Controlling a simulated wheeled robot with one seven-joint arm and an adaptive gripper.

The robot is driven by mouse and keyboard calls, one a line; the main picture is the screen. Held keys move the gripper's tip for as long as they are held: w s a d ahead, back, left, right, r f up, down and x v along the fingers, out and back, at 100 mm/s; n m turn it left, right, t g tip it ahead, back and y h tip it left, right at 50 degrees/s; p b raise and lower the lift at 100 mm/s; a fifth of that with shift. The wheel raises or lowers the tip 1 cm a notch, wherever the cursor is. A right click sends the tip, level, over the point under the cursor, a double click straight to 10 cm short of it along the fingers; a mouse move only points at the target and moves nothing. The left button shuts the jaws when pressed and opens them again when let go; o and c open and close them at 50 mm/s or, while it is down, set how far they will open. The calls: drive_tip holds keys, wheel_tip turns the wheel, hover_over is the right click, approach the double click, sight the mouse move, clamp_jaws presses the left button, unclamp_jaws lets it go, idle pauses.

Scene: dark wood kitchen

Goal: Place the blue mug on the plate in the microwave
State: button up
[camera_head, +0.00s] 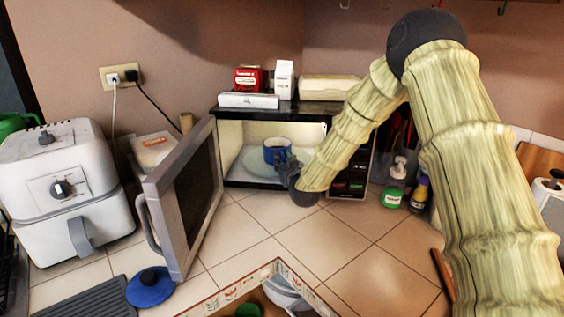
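The blue mug (275,152) is inside the open microwave (234,135), upright, over or on the pale round plate (256,167). I cannot tell whether its base touches the plate. My gripper (286,163) reaches into the microwave opening from the right front. Its dark fingers are at the near right side of the mug and overlap it in view. The fingertips are small and partly hidden, so I cannot tell whether they are closed on the mug. My arm covers the microwave's right part and some of its control panel.
The microwave door (187,197) stands wide open to the left front. A white air fryer (65,190) is at the far left, with a blue lid (150,286) in front. Bottles (420,193) stand right of the microwave. The tiled counter (300,236) before it is mostly clear.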

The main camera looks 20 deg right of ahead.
drive_tip(key=s+b, duration=0.2)
drive_tip(key=s, duration=1)
drive_tip(key=shift+a+r, duration=0.3)
drive_tip(key=shift+r, duration=0.15)
